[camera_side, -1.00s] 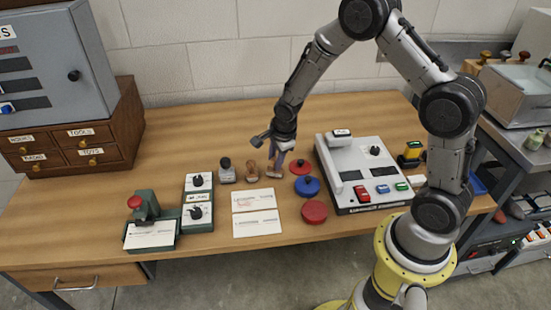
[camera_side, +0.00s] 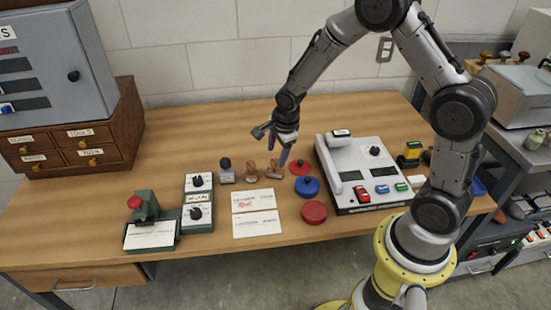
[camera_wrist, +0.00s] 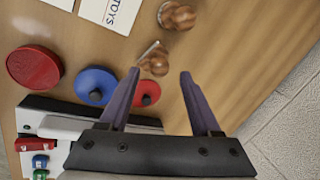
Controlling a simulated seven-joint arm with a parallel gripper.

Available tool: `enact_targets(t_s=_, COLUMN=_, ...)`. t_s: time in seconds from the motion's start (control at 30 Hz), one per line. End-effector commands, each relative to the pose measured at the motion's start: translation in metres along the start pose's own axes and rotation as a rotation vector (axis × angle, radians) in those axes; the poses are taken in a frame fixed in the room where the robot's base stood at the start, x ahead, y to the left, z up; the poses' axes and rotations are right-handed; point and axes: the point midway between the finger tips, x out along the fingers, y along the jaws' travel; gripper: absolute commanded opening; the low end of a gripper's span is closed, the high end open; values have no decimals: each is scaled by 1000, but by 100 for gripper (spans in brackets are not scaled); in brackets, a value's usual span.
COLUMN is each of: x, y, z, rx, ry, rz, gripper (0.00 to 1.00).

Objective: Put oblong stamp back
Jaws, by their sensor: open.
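My gripper (camera_side: 285,155) is open and empty above the table, just above and right of a wooden-handled stamp (camera_side: 273,169). In the wrist view the stamp (camera_wrist: 155,60) stands beyond and between the tips of my spread fingers (camera_wrist: 160,72), apart from them. A second wooden-handled stamp (camera_side: 250,172) stands to its left, and it also shows in the wrist view (camera_wrist: 178,15). A dark-handled stamp (camera_side: 226,171) on a pale block stands further left. I cannot tell the base shapes clearly.
Right of the stamps lie a small red pad (camera_side: 300,168), a blue pad (camera_side: 308,187) and a larger red pad (camera_side: 314,212). White cards (camera_side: 256,224) lie in front. A grey console (camera_side: 360,175) stands right. The back of the table is clear.

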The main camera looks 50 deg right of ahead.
Motion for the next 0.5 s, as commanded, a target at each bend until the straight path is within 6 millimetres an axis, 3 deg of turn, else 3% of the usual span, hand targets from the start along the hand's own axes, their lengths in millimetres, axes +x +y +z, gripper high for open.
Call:
enact_targets(t_s=0.2, x=-48, y=-1, z=1, rx=0, ry=-2, rz=-5, gripper=65)
enact_targets(t_s=0.5, x=-82, y=0, z=0, rx=-1, ry=-1, rz=0, gripper=65)
